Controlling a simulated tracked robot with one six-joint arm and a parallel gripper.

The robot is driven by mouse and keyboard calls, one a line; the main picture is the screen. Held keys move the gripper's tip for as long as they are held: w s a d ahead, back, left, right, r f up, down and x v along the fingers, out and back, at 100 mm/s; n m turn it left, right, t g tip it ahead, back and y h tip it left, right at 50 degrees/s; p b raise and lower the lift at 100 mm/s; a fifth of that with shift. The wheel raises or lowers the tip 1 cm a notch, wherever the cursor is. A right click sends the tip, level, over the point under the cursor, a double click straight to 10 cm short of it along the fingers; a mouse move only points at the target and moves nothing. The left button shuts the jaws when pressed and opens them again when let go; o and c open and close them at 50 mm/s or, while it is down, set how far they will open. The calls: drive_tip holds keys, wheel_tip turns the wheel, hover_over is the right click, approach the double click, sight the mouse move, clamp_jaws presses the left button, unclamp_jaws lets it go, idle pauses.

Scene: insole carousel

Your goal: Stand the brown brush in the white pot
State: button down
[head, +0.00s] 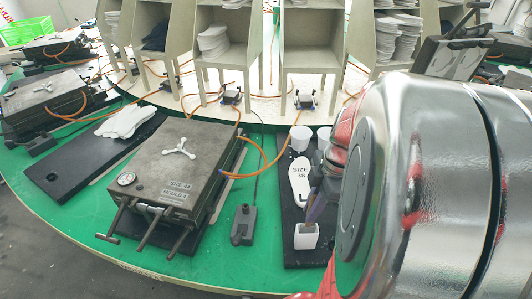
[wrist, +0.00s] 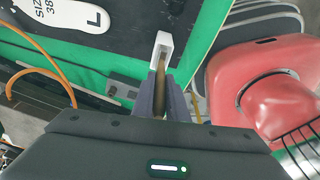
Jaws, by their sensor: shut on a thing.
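The brown brush (wrist: 160,80) is held between the two fingers of my gripper (wrist: 160,97) in the wrist view, its length running along the fingers. The white pot (wrist: 164,37) lies just beyond the fingertips, and the brush's far end overlaps its opening. In the head view the square white pot (head: 305,238) stands on the black board, with my gripper (head: 314,212) directly above it. My arm hides much of the gripper there. I cannot tell how deep the brush is in the pot.
Two white cups (head: 300,138) and a white insole marked SIZE 38 (head: 300,180) are on the black board (head: 290,252). A grey mould (head: 178,172) and a small grey box (head: 243,226) are to the left on the green table.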

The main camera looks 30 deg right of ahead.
drive_tip(key=shift+d+x, duration=0.2)
drive_tip(key=shift+x, duration=0.95)
drive_tip(key=shift+s+f, duration=0.1)
drive_tip(key=c, duration=1.7)
unclamp_jaws()
drive_tip(key=shift+o, duration=0.2)
drive_tip(key=v, duration=1.3)
drive_tip(key=shift+r, duration=0.4)
